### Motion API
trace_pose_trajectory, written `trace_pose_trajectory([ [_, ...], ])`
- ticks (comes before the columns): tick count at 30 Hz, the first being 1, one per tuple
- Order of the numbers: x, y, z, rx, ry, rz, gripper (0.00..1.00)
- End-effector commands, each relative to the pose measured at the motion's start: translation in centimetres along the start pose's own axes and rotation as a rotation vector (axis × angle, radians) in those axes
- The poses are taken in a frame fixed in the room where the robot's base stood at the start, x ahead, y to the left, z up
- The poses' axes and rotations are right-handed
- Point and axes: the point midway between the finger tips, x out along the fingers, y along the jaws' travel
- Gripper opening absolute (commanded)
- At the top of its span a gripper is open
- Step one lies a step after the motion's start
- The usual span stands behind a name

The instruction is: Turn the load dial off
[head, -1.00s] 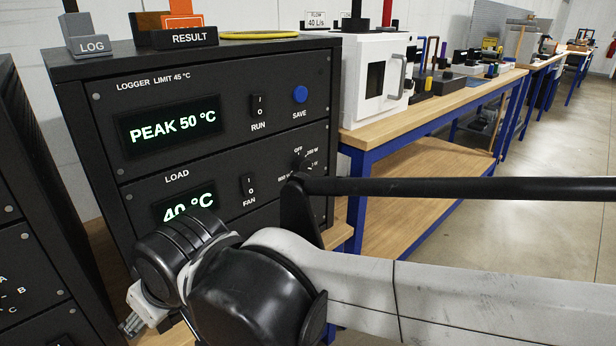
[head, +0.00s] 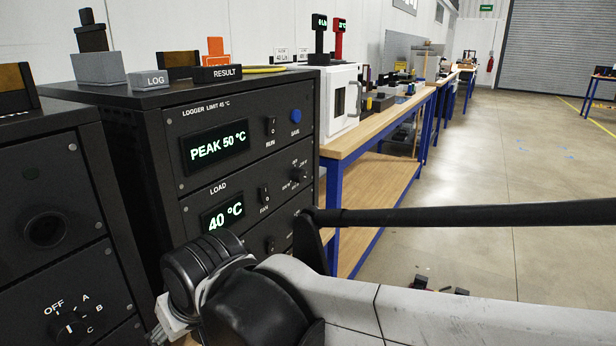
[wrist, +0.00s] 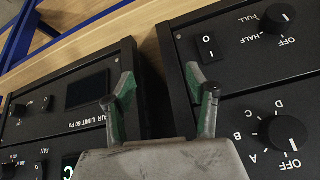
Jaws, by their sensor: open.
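The load dial (head: 297,174) is a small black knob on the LOAD panel (head: 228,190) of the black rack, right of the green 40 °C display (head: 222,214). Small white labels, including OFF, surround it. Which mark it points to is too small to tell. My gripper is mostly hidden behind my arm at the lower left of the head view. In the wrist view my gripper (wrist: 166,90) is open and empty, its two fingers apart over black panels seen turned around. I cannot make out the load dial in the wrist view.
A fan switch (head: 264,195) sits left of the dial. A left rack (head: 50,180) has an OFF-A-B-C dial (head: 70,327). The wrist view shows a FULL-HALF-OFF dial (wrist: 281,17) and a lettered dial (wrist: 286,133). A workbench (head: 370,136) stands right; the floor is open.

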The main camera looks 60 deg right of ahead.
Motion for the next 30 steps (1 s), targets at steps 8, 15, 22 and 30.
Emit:
trace_pose_trajectory([
  [8,1.4,4.3,-1.3,0.265,-0.081,0.042,0.52],
  [15,3.0,9.2,-1.2,0.562,-0.163,0.081,0.52],
  [22,4.2,15.1,-0.7,0.831,-0.218,0.123,0.52],
  [30,5.1,22.2,-2.3,1.262,-0.206,0.042,0.52],
])
